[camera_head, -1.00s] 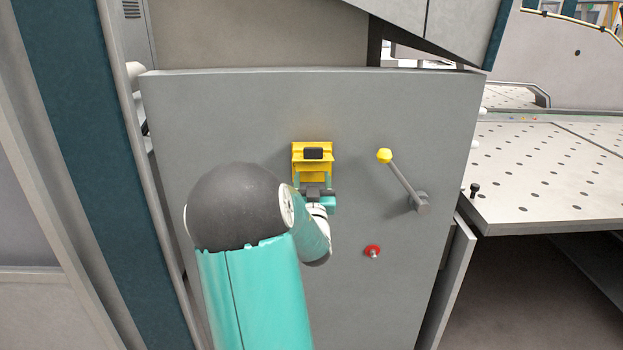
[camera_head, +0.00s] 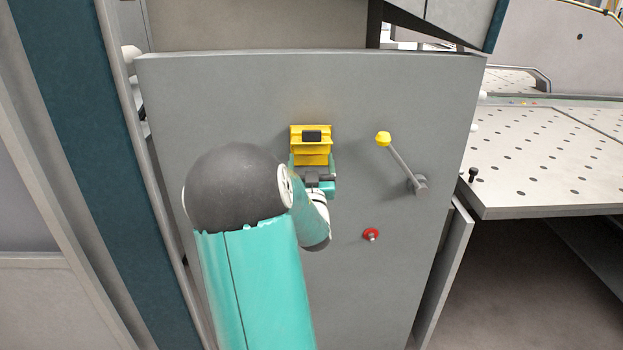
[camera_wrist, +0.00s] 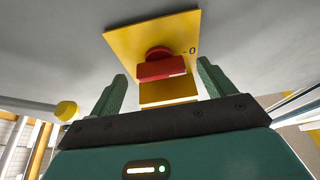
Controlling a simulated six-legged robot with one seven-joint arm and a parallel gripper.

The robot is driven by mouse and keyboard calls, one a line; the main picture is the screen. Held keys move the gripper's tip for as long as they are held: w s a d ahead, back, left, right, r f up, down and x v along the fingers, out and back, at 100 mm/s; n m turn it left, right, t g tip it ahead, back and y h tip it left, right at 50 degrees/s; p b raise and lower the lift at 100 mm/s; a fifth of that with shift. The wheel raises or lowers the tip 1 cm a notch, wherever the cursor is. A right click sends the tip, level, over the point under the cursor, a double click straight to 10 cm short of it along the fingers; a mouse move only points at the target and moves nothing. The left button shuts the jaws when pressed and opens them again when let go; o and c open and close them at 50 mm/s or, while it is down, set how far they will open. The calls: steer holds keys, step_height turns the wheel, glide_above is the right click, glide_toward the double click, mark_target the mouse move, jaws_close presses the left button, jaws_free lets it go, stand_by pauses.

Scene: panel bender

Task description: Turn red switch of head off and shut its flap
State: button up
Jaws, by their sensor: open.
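The yellow switch unit (camera_head: 311,158) is on the grey panel, with a dark block on its top part. In the wrist view, the red switch (camera_wrist: 160,66) stands on a yellow plate (camera_wrist: 125,42), with a "0" mark beside it. A yellow flap (camera_wrist: 168,90) juts out from the panel beside the switch, seemingly open. My gripper (camera_head: 311,164) is just below the unit in the head view. In the wrist view my gripper (camera_wrist: 161,72) is open and empty, its green fingers on either side of the switch and flap. The head view hides the switch.
A lever with a yellow knob (camera_head: 383,139) is right of the unit; the knob also shows in the wrist view (camera_wrist: 66,111). A red button (camera_head: 371,234) is lower on the panel. A perforated table (camera_head: 540,165) stands at the right.

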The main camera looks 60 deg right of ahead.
steer(key=v, duration=1.3)
steer(key=shift+a+f, duration=0.1)
steer(key=shift+a, duration=0.05)
